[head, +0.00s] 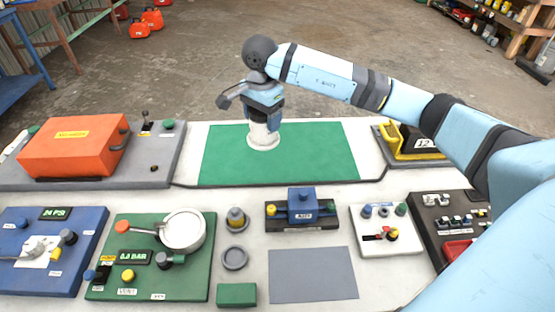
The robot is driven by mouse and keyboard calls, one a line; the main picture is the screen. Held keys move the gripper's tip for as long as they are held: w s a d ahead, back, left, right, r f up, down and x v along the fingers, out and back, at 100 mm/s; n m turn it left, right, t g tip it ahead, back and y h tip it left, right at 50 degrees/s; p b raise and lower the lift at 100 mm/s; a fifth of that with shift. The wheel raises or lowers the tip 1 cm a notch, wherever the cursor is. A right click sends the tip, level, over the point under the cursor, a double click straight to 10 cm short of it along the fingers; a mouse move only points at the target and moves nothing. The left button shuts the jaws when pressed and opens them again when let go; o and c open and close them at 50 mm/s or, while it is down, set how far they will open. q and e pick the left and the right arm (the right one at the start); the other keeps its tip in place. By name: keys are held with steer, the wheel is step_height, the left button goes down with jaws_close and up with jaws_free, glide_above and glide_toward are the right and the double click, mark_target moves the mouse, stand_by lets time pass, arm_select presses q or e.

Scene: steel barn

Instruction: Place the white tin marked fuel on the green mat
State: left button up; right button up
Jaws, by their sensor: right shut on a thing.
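My right gripper (264,118) comes down from above and is shut on the upper part of the tin. The gripper hides the tin's top, and I cannot read any marking on its side. The mat lies flat at the back of the white table. My left gripper is not in view.
An orange case (75,147) stands left of the mat and a yellow-handled unit (409,142) right of it. In front are a green panel with a gauge (183,229), a blue box (300,207) and a bare grey mat (312,275).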

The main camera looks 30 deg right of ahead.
steer(key=w+d+r+m+b, duration=0.4)
steer(key=w+d+m+b, duration=0.55)
steer(key=m, duration=0.85)
steer(key=f, duration=0.6)
steer(key=f+b, duration=0.1)
steer(key=f, duration=0.6)
steer(key=d+f+b, duration=0.1)
steer(key=f, duration=0.5)
steer(key=shift+s+f, duration=0.25)
steer(key=shift+f, duration=0.1)
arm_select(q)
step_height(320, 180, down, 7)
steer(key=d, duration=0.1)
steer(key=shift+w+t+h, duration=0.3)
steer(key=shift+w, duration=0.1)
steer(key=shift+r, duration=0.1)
arm_select(e)
steer(key=o, duration=1.5)
steer(key=shift+f, duration=0.1)
